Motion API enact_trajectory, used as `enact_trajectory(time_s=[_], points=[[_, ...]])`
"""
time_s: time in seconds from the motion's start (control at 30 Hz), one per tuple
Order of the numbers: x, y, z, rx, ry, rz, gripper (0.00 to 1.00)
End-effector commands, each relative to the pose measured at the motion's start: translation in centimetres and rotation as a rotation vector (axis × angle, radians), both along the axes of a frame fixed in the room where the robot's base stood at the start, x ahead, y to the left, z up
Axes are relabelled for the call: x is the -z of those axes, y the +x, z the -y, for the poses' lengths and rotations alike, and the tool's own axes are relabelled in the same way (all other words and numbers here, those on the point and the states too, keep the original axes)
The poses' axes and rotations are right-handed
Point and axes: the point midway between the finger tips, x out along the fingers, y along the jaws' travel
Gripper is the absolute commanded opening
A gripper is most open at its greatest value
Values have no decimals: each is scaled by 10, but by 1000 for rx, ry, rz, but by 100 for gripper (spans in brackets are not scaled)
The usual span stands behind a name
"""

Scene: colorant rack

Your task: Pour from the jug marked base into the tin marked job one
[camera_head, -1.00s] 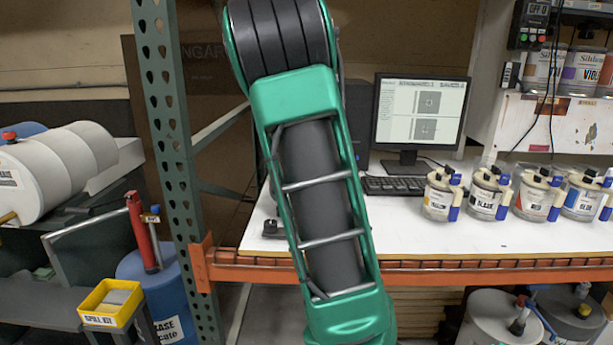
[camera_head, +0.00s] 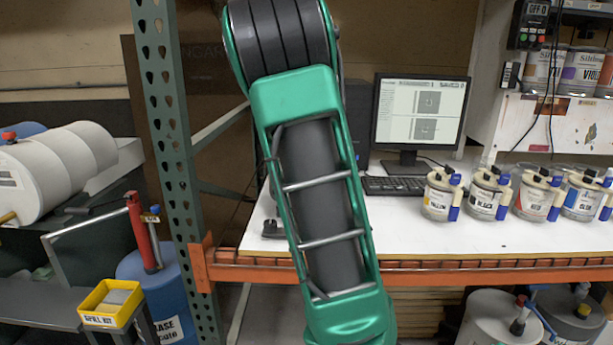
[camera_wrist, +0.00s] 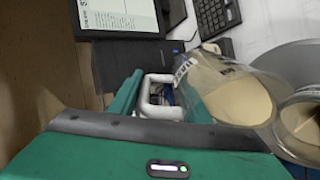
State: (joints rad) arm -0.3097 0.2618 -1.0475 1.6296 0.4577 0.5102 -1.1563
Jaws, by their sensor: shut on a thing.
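In the wrist view, my gripper (camera_wrist: 158,92) is shut on the pale handle of a clear jug (camera_wrist: 238,92) with cream-coloured contents. The jug lies right of the fingers in the picture and looks tilted. Its label is only partly seen and I cannot read it for sure. A round rim with cream inside (camera_wrist: 304,118) shows at the right edge; I cannot tell whether it is the jug's mouth or a separate tin. No tin marked job one can be made out. In the head view my arm hides the gripper and jug.
A white bench (camera_head: 420,220) with an orange front beam holds a monitor (camera_head: 418,112), a keyboard (camera_head: 395,186) and a row of labelled colorant jars (camera_head: 488,195). A green rack post (camera_head: 165,120) stands left of my arm. A grey disc (camera_wrist: 290,58) lies beyond the jug.

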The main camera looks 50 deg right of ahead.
Motion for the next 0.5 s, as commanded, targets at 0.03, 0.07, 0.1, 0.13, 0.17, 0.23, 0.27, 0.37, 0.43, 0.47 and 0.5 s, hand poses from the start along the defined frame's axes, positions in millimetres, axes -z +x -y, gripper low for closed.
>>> enact_trajectory(time_s=[0.03, 0.07, 0.1, 0.13, 0.17, 0.23, 0.27, 0.37, 0.43, 0.47, 0.5], points=[[-1, 0, 0, 0, -2, 2, 0], [-1, 0, 0, 0, -2, 2, 0], [-1, 0, 0, 0, -2, 2, 0], [-1, 0, 0, 0, -2, 2, 0], [-1, 0, 0, 0, -2, 2, 0], [-1, 0, 0, 0, -3, 2, 0], [-1, 0, 0, 0, -3, 2, 0], [-1, 0, 0, 0, -3, 2, 0], [1, 0, 3, 2, 14, -2, 0], [2, 0, 4, 2, 28, -3, 0], [5, 0, 6, 3, 47, -6, 0]])
